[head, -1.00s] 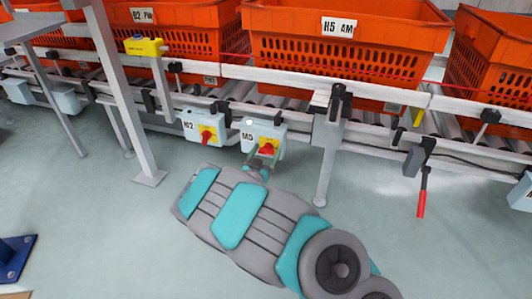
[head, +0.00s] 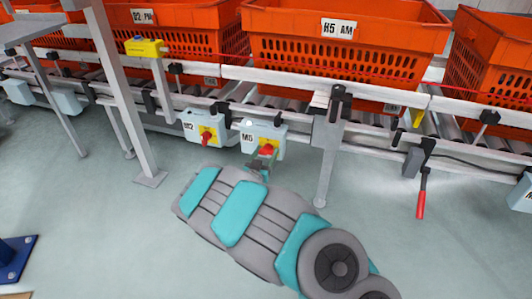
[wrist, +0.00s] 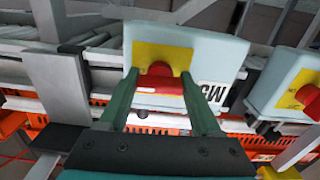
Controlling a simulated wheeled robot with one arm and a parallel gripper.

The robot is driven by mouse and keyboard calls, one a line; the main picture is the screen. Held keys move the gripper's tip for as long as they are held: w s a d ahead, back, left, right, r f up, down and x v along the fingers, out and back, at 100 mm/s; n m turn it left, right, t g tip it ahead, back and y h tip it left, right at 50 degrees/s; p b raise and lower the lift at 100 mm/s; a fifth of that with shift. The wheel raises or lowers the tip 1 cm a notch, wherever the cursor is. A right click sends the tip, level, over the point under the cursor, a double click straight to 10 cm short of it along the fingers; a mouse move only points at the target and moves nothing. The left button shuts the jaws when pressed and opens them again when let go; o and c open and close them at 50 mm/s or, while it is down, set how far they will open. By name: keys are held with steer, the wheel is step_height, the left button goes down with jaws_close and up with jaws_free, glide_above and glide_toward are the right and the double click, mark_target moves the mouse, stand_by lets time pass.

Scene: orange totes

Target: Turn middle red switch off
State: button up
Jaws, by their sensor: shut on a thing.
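The red switch (head: 267,149) on the M5 box (head: 250,138) sits on a yellow plate, under the conveyor rail. In the wrist view the same red knob (wrist: 158,88) lies across between the two green fingers of my gripper (wrist: 160,76). My gripper (head: 262,157) is shut on this knob, one finger on each side. In the head view the fingers partly hide the knob and its plate. Whether the switch stands on or off cannot be read.
The M2 box (head: 203,128) with its own red switch stands close on the left. A grey post (head: 122,90) stands farther left. A red-handled lever (head: 421,200) hangs at the right. Orange totes (head: 345,45) sit on the conveyor above.

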steer(key=n+p, duration=0.5)
steer(key=shift+r, duration=0.2)
steer(key=n+p, duration=0.2)
steer(key=n, duration=0.2)
steer(key=n+p, duration=0.3)
steer(key=n, duration=0.1)
steer(key=shift+f+n, duration=0.1)
steer(key=shift+n, duration=0.2)
steer(key=shift+n+p, duration=0.7)
steer(key=shift+n, duration=1.2)
steer(key=shift+f, duration=0.1)
steer(key=o, duration=1.4)
steer(key=shift+s, duration=0.15)
